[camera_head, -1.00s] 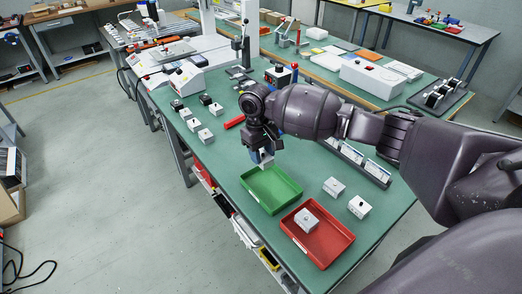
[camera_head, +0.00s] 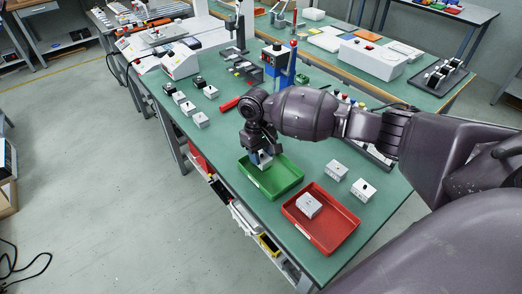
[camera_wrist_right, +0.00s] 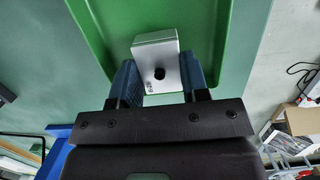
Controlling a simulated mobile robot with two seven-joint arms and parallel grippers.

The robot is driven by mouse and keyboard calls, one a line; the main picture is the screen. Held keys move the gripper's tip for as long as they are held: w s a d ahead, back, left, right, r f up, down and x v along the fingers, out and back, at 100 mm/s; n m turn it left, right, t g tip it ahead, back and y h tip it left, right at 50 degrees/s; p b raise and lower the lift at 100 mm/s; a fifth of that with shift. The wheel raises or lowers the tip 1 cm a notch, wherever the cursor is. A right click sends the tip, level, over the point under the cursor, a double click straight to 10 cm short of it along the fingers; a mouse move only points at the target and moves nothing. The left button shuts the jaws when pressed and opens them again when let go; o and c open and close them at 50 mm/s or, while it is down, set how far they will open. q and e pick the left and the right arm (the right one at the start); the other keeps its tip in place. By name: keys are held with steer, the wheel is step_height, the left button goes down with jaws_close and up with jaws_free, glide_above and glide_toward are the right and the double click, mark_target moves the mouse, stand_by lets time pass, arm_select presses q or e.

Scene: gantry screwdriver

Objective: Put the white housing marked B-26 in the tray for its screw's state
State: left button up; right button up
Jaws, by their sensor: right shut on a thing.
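My right gripper (camera_head: 262,162) is shut on a white housing (camera_wrist_right: 156,62) and holds it over the back left part of the green tray (camera_head: 284,184). In the right wrist view, the two blue fingers press its sides. One dark round spot, the screw or its hole, shows on its face. Small dark print is beside it, too small to read. The tray's green floor (camera_wrist_right: 205,22) lies behind the housing; whether they touch I cannot tell. The red tray (camera_head: 333,236) stands beside the green one, with a white housing (camera_head: 308,206) in it. My left gripper is not in view.
Two white housings (camera_head: 336,171) (camera_head: 363,190) stand on the green table right of the trays. Several more housings (camera_head: 188,108) stand at the back left. A red-handled tool (camera_head: 229,105) lies behind my gripper. The table's left edge is close to both trays.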

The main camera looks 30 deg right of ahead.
steer(key=shift+f, duration=0.3)
stand_by(0.7)
steer(key=o, duration=1.1)
